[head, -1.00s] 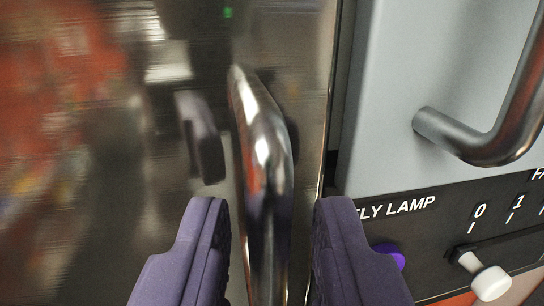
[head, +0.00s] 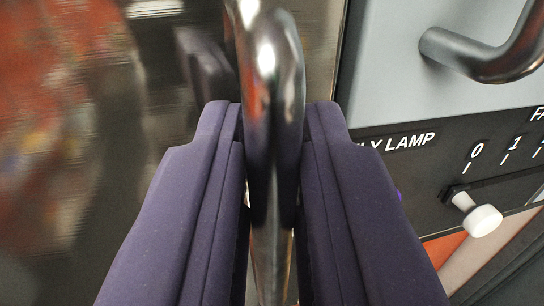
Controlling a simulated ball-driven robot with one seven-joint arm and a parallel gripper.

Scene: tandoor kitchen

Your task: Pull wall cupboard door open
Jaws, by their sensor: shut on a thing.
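The fingers hide part of the handle's lower length. The door's face carries blurred reflections, including one of a finger. The door looks closed or nearly so; its edge runs just right of the handle.
To the right is a grey panel (head: 390,75) with a dark bar handle (head: 490,50). Below it a black strip (head: 425,170) carries lettering, numbers and a white slider knob (head: 482,220). A purple button is mostly hidden behind my right finger.

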